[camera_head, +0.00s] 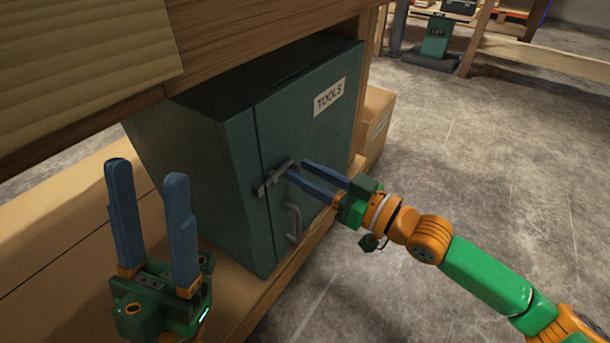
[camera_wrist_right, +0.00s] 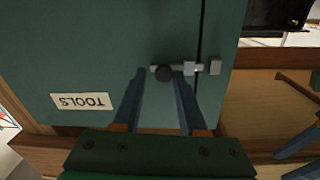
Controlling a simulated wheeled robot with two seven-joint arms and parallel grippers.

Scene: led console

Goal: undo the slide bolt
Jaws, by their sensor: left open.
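A dark green tool cabinet (camera_head: 195,175) has a door labelled TOOLS. A grey slide bolt (camera_head: 270,180) lies across the seam at the door's left edge; it also shows in the right wrist view (camera_wrist_right: 190,68), with a dark round knob (camera_wrist_right: 164,73) and a small catch block (camera_wrist_right: 215,67) past the seam. Whether the rod sits inside the catch is unclear. My right gripper (camera_head: 296,168) is open at the bolt, its fingertips on either side of the knob, which is nearer one finger. Contact cannot be told. My left gripper (camera_head: 148,170) is open and empty, left of the cabinet.
A grey door handle (camera_head: 293,222) sits below the bolt. The cabinet stands on a wooden shelf (camera_head: 50,235) under a wooden bench top (camera_head: 260,40). A cardboard box (camera_head: 375,125) stands beyond the cabinet. The concrete floor (camera_head: 470,170) to the right is clear.

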